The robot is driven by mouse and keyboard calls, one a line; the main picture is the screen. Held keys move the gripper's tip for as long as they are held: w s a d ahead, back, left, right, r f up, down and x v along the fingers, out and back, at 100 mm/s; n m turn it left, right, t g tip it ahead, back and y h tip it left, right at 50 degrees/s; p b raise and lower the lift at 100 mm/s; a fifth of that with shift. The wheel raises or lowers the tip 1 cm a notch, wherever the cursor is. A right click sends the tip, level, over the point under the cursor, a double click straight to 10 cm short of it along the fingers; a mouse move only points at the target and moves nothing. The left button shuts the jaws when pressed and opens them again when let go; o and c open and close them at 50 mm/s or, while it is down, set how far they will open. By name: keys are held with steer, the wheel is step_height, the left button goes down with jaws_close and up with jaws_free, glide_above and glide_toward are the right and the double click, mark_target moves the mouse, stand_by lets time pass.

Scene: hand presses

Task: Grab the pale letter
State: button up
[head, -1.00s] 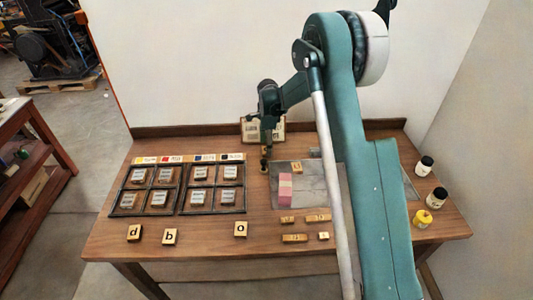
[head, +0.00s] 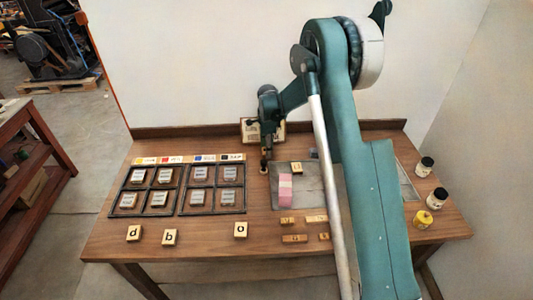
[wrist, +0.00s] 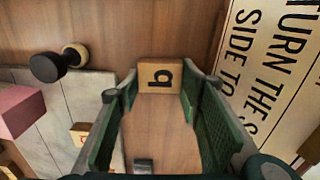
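A pale wooden block with a dark letter, like a q or b (wrist: 160,75), lies on the table in the wrist view, ahead of and between the fingers. My gripper (wrist: 155,115) is open, with a green padded finger on each side and nothing held. In the head view my gripper (head: 265,160) is low over the table, left of the grey slab, and I cannot make out the block there clearly. Other pale letter blocks, d (head: 134,233), b (head: 169,237) and o (head: 241,229), lie along the front.
A grey slab (head: 310,200) bears a pink block (head: 285,189) and a small letter block (head: 296,168). A black-knobbed stamp (wrist: 48,67) stands left of the fingers. A printed sign (wrist: 270,60) is close on the right. Framed trays (head: 183,202) lie left.

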steer(key=shift+r, duration=0.1)
steer(key=shift+c, duration=0.7)
step_height(320, 180, up, 10)
steer(key=p, duration=0.1)
